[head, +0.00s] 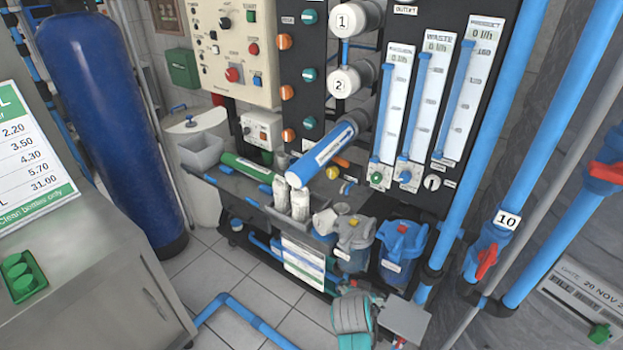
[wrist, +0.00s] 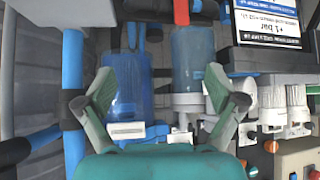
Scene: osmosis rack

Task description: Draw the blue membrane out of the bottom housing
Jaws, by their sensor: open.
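The blue membrane (head: 322,156) is a long blue tube with a white label. It sticks out of the bottom housing (head: 356,120), slanting down to the left over the bench. Its inner end is hidden in the housing. My gripper (wrist: 160,78) is open and empty in the wrist view, with blue and clear filter bowls behind the space between its fingers. In the head view my arm's grey and teal end is at the bottom, well below the membrane and apart from it. I cannot make out the membrane in the wrist view.
A green tube (head: 246,166) lies on the bench beside a grey bin (head: 201,150). White cartridges (head: 300,204) and filter bowls (head: 402,247) stand below the membrane. Blue pipes (head: 507,160) with red-handled valves rise at the right. Floor tiles at the lower left are partly clear.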

